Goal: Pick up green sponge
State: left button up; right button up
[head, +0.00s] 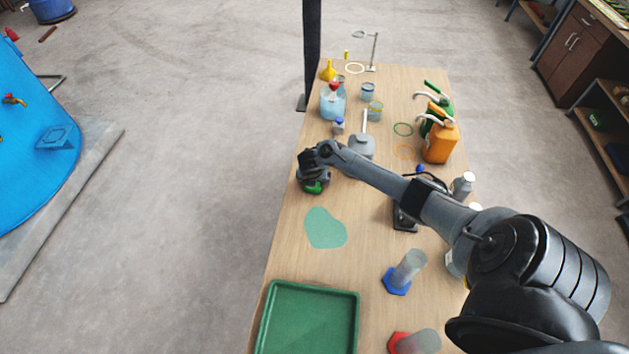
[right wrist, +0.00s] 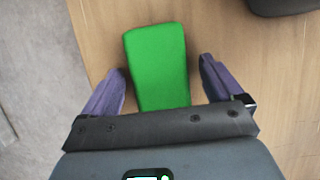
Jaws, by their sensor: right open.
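The green sponge (right wrist: 158,65) is a bright green block lying on the wooden table. In the right wrist view it lies between the two purple fingers of my right gripper (right wrist: 160,85), with a gap on each side. In the head view my right gripper (head: 312,180) is over the table's left edge, and only a small part of the sponge (head: 313,188) shows beneath it. The gripper is open and holds nothing. My left gripper is not in either view.
A green tray (head: 354,318) and a flat teal patch (head: 325,228) lie nearer. An orange jug (head: 440,141), a grey stirrer (head: 362,146) and a blue-based cylinder (head: 408,266) stand on the table (head: 290,235). Open floor lies left.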

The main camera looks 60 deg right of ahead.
jog(key=shift+f, duration=0.1)
jog(key=shift+c, duration=0.2)
jog(key=c, duration=1)
notch_tip(320, 180, up, 10)
jog(key=p, duration=0.3)
